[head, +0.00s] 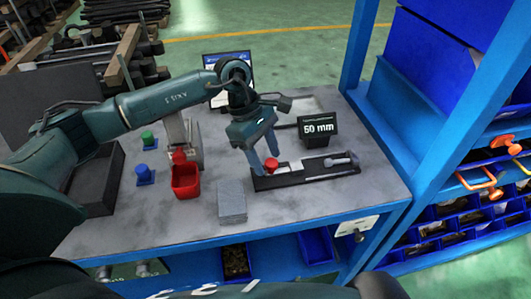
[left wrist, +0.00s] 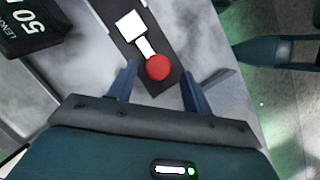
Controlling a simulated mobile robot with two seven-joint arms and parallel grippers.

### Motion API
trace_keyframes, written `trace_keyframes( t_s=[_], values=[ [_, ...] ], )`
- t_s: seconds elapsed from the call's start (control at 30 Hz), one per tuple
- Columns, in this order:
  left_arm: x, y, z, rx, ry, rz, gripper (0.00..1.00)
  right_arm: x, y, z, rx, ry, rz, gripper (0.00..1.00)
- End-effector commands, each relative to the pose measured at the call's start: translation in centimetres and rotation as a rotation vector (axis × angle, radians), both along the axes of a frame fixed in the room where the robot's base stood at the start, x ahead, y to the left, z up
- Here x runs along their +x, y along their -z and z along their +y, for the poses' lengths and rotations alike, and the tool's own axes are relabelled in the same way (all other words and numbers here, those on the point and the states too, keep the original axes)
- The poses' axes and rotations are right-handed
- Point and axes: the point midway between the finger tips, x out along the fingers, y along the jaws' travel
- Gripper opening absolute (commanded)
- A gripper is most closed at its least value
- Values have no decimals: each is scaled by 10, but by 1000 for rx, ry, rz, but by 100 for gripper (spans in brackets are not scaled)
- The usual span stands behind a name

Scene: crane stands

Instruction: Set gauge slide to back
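The gauge is a dark, long base (head: 305,175) with a pale rail, lying on the bench top. The slide's red ball knob (head: 271,164) is at the left end of the base. In the left wrist view the red knob (left wrist: 158,67) sits on a pale stem joined to a white square block (left wrist: 130,25) on a dark track. My left gripper (head: 265,161) is open above the left end of the gauge, its fingers to either side of the knob in the wrist view. I cannot tell whether they touch it.
A black sign reading 50 mm (head: 317,127) stands behind the gauge. A red bin (head: 186,180), a grey block (head: 232,204), and blue (head: 144,174) and green (head: 148,140) knobbed pieces are on the left. A blue rack post (head: 359,45) rises at the right.

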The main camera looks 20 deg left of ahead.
Motion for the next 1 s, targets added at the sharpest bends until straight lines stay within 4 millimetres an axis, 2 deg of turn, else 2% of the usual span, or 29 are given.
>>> trace_keyframes(
  t_s=[0.2, 0.33, 0.8, 1.0],
  values=[
    [0, -1, 0, -2, 0, -2, 50, -1, 4, -1, -3, 2, 8, 36],
    [2, -12, 4, -2, 0, -5, 50, -1, 7, -1, -3, 2, 8, 36],
    [9, -100, 41, -2, -2, -3, 50, -2, 8, 6, 15, -12, -16, 36],
    [10, -119, 48, -1, -1, -2, 50, -1, 5, 7, 14, -18, -26, 36]
  ],
)
